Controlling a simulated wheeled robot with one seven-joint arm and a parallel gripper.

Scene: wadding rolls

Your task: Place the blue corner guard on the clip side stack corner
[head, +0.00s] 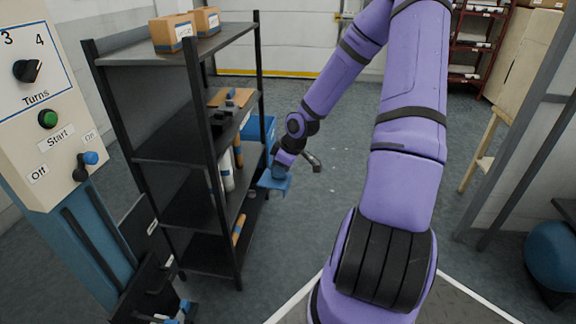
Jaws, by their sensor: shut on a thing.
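My gripper (280,170) is at the far end of my purple arm, just right of the dark shelf rack. It is shut on a light blue piece, which looks like the blue corner guard (272,183), and holds it clear of the floor, pointing downward. The fingers are small and partly hidden by the arm end and the guard. No stack with a clip side shows in this view.
The dark shelf rack (188,68) stands close left of the gripper, with cartons (172,33) on top. A blue bin (262,129) is behind the gripper. A control panel (45,100) is at left. Grey floor (310,220) is open between rack and arm.

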